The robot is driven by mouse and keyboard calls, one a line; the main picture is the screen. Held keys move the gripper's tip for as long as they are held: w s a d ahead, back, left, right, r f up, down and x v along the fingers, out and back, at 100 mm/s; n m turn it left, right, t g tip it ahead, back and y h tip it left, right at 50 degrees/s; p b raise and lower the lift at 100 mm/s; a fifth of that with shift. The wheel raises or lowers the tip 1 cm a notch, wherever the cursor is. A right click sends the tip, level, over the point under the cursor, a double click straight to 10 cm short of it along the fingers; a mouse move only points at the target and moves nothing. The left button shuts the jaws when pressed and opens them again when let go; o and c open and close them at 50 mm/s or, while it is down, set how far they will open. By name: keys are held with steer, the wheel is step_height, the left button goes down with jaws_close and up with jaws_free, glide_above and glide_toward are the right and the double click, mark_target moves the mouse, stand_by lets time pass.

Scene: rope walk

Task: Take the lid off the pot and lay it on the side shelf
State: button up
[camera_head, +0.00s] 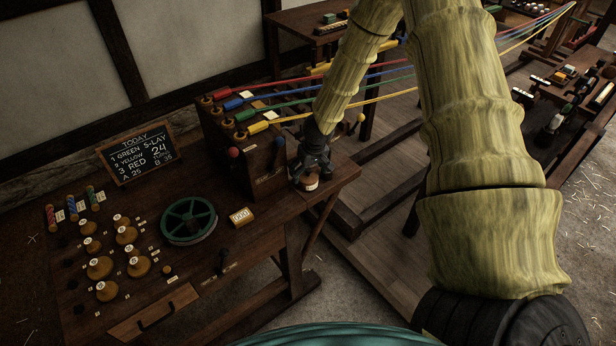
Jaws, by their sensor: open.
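A small brown pot (309,184) with a pale label stands at the right end of the wooden bench. My gripper (311,174) points down directly over the pot, and its dark fingers are open. The fingers hide the top of the pot, so I cannot make out the lid or tell whether the fingers touch it. A bare wooden ledge (341,176) lies just right of the pot; I cannot tell for sure that it is the side shelf.
A dark box (256,170) with coloured ropes stands close left of my gripper. A chalkboard (137,153) leans at the back.

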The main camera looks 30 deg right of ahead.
steer(key=shift+c, duration=0.3)
steer(key=shift+r, duration=0.1)
steer(key=c, duration=0.9)
